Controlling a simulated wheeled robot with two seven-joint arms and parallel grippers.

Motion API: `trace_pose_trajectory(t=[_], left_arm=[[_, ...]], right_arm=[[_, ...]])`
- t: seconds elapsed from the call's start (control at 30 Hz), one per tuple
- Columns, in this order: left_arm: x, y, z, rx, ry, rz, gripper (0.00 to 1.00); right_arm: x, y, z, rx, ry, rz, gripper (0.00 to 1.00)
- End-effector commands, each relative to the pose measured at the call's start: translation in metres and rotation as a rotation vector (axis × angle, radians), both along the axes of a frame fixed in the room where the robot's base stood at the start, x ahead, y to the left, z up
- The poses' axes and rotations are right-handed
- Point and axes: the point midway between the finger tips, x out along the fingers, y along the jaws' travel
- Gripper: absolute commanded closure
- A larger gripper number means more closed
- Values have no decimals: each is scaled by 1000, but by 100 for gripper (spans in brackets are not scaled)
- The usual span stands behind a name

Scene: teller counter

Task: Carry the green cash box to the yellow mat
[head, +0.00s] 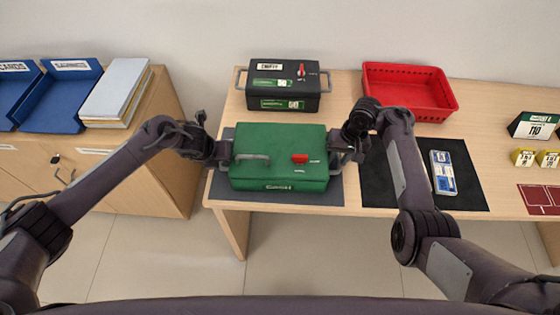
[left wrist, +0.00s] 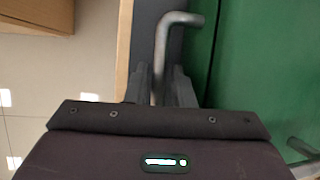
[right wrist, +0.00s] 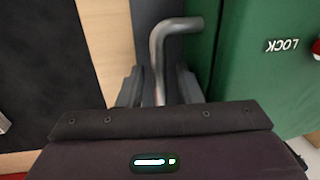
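The green cash box (head: 280,150) rests on or just above a grey-blue mat (head: 335,195); I cannot tell which. It has grey side handles and a red latch. My left gripper (head: 224,152) is at the box's left side, its fingers close around the left handle (left wrist: 163,50), seemingly shut on it. My right gripper (head: 335,150) is at the right side, its fingers on both sides of the right handle (right wrist: 158,50). A small gap seems to show there, so I cannot tell whether it grips. No yellow mat is in view.
A black cash box (head: 284,85) stands behind the green one. A black mat (head: 400,180) with a blue-and-white item (head: 442,172) lies to the right. A red tray (head: 410,90) is at the back right. Blue trays (head: 62,100) stand on the left cabinet.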

Motion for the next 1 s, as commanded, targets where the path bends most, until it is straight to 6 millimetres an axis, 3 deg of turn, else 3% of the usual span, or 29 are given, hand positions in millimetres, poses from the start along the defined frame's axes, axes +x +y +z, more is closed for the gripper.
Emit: trace_pose_trajectory(t=[0.1,0.23,0.33,1.0], left_arm=[[0,0,0,0,0,0,81],[0,0,0,0,0,0,98],[0,0,0,-1,0,0,100],[0,0,1,-2,0,4,100]], right_arm=[[0,0,0,0,0,0,71],[0,0,0,0,0,0,88],[0,0,0,0,0,0,100],[0,0,1,-1,-1,4,100]])
